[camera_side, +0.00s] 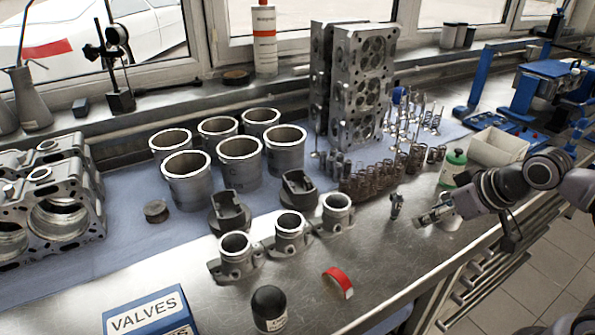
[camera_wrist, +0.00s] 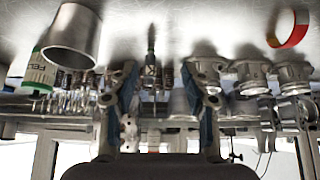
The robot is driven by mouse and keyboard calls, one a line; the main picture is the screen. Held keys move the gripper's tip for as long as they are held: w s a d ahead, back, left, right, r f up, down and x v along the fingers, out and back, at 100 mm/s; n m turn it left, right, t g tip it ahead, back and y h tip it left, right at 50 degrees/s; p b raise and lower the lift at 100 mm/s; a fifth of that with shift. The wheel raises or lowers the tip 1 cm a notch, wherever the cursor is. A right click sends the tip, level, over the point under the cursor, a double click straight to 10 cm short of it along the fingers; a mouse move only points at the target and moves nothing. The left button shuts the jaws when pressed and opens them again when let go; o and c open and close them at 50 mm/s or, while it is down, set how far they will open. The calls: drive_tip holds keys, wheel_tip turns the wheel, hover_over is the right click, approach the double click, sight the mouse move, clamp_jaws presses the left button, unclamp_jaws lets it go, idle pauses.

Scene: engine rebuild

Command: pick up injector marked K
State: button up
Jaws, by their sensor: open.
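A small dark injector (camera_side: 396,206) stands upright on the bare metal bench, just left of my gripper (camera_side: 428,217) in the side view. In the wrist view the picture is upside down, and the injector (camera_wrist: 151,62) shows ahead, between the lines of my two fingers. My gripper (camera_wrist: 162,88) is open and empty, with a finger on each side of the view. The injector appears apart from the fingers. No letter K can be read on it.
A green-and-white bottle (camera_side: 453,168) stands behind my gripper. A metal cup (camera_wrist: 72,38) is close by in the wrist view. A red curved piece (camera_side: 338,283) lies in front. Bench around the injector is clear.

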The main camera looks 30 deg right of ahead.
drive_tip(key=m+g+h, duration=0.2)
drive_tip(key=m+g, duration=0.1)
drive_tip(key=m, duration=0.2)
approach(400, 200)
drive_tip(key=f, duration=0.2)
drive_tip(key=shift+m, duration=0.6)
drive_tip(key=shift+x, duration=2.65)
drive_tip(key=x, duration=0.4)
drive_tip(key=shift+w+d+r, duration=0.1)
drive_tip(key=shift+w+r, duration=0.1)
drive_tip(key=shift+w, duration=0.2)
drive_tip(key=shift+w+d+f, duration=0.15)
drive_tip(key=shift+f, duration=0.4)
clamp_jaws()
